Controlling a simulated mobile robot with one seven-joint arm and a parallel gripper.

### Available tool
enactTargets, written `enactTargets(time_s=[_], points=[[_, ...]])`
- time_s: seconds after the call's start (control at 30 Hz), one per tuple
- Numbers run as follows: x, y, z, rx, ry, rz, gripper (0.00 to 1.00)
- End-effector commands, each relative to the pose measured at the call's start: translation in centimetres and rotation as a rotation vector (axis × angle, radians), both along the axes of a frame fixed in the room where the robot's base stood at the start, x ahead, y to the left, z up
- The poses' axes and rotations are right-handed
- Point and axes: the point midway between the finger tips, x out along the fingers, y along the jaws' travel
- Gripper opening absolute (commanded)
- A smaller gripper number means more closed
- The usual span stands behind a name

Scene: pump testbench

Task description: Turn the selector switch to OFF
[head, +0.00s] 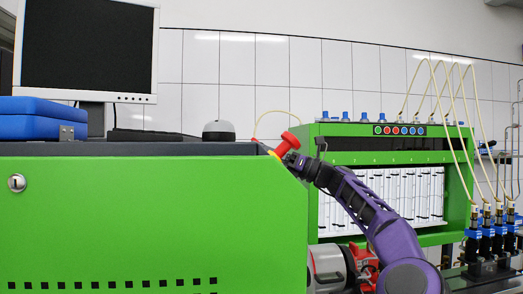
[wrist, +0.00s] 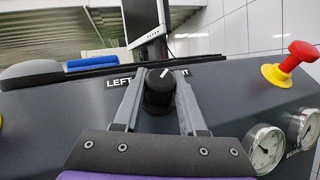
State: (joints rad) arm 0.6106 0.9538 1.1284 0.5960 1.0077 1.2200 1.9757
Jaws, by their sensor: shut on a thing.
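The selector switch (wrist: 158,92) is a black round knob on the dark sloped panel in the wrist view. Its white pointer line leans slightly up and to the right. The word LEFT shows on its left, and a mostly hidden label shows on its right; I see no OFF label. My gripper (wrist: 159,80) has one grey finger on each side of the knob and is shut on it. In the head view my gripper (head: 280,156) is at the right end of the grey bench top, and the knob itself is hidden there.
A red push button on a yellow base (wrist: 290,65) stands to the right of the knob. Two round gauges (wrist: 264,148) sit at the panel's lower right. A green rack (head: 462,180) stands behind my arm. A monitor (head: 86,45) and blue case (head: 40,117) stand at the left.

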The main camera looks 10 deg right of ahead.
Motion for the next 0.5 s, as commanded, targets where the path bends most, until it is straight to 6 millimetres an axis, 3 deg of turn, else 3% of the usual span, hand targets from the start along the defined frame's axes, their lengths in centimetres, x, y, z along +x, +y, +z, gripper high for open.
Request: enactTargets(time_s=[0.5], points=[[0.14, -0.25, 0.49, 0.01, -0.082, 0.073, 0.0]])
